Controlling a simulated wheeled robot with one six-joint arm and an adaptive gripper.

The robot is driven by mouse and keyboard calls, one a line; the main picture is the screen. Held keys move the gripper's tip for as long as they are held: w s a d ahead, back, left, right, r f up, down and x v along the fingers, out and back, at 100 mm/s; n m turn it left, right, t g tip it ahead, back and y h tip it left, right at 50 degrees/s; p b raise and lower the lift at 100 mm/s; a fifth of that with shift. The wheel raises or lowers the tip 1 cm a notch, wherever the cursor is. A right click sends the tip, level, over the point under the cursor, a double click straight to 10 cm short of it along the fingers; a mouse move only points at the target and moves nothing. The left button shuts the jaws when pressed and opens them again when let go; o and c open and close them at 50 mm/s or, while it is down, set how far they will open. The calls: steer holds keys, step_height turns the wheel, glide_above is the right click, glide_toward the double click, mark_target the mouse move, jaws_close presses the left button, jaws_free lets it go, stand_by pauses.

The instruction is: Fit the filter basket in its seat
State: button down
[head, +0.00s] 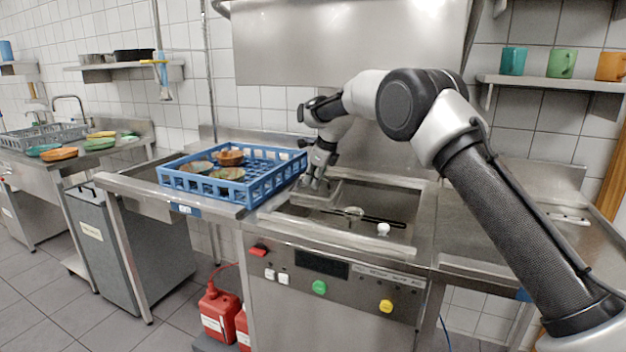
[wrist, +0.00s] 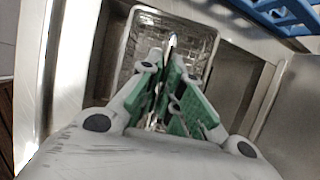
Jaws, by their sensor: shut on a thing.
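The filter basket (head: 312,198) is a pale metal rectangular tray of fine mesh at the left back part of the machine's open well (head: 345,222). In the wrist view the basket (wrist: 206,34) shows its bright rim and mesh floor beyond the fingers. My gripper (head: 318,184) points down above the basket. In the wrist view my gripper (wrist: 168,70), with green pads, is shut on a thin upright metal part, seemingly the basket's handle. The fingers hide part of the basket. Whether its underside rests in the seat cannot be told.
A blue dish rack (head: 250,196) with bowls and plates stands on the counter left of the well, close to my gripper. A dark wash arm (head: 375,219) and a white knob (head: 383,229) are in the well. The right counter (head: 490,225) is largely clear.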

steer(key=shift+f, duration=5.8)
steer(key=shift+s+f, duration=0.2)
steer(key=shift+f, duration=0.05)
steer(key=shift+s+f, duration=0.1)
steer(key=shift+s, duration=0.15)
steer(key=shift+s+a+f, duration=0.15)
steer(key=shift+s+a, duration=0.05)
steer(key=shift+s, duration=0.35)
steer(key=shift+s+a+f, duration=0.1)
steer(key=shift+s+a, duration=0.05)
steer(key=shift+s, duration=0.35)
steer(key=shift+f, duration=0.35)
steer(key=c, duration=1.5)
jaws_free()
steer(key=shift+w+f, duration=0.15)
steer(key=shift+r, duration=0.25)
